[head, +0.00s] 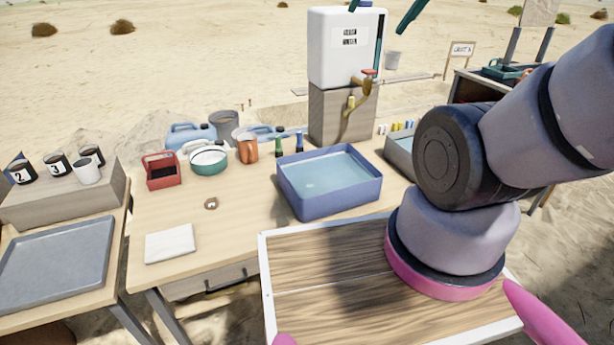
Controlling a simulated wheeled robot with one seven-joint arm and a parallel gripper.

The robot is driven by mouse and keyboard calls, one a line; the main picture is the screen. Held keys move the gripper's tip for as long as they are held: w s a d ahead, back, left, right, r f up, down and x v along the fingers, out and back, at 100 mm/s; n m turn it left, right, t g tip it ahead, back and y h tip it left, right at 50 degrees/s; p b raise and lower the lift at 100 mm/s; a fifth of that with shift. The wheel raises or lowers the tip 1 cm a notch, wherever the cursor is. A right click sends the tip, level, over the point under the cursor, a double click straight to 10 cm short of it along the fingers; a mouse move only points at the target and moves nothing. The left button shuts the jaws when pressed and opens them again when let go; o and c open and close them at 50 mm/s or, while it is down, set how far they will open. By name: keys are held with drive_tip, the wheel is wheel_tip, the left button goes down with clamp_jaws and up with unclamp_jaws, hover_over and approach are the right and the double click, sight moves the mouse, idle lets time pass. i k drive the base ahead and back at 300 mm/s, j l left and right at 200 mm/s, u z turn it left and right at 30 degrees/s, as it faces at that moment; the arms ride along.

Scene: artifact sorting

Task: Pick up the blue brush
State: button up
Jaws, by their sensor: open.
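A small, thin, dark blue upright item (299,141) stands behind the blue water basin (331,205); it looks like the blue brush, but it is too small to be sure. A similar green item (278,146) stands just left of it. Two dark green finger pieces of my gripper (376,19) show at the top edge, in front of the white water tank. They are spread apart with nothing seen between them. The rest of the gripper is out of the frame. The gripper appears high and well apart from the blue item.
The white tank (335,62) with a tap stands on a block (335,112) behind the basin. An orange jug (247,148), a green-rimmed bowl (208,160) and a red caddy (163,171) stand left.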

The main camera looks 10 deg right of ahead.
sight(299, 145)
drive_tip(key=i+l+u, duration=0.25)
drive_tip(key=i+l, duration=0.2)
drive_tip(key=l, duration=0.25)
drive_tip(key=i+l+u, duration=0.15)
drive_tip(key=l, duration=0.25)
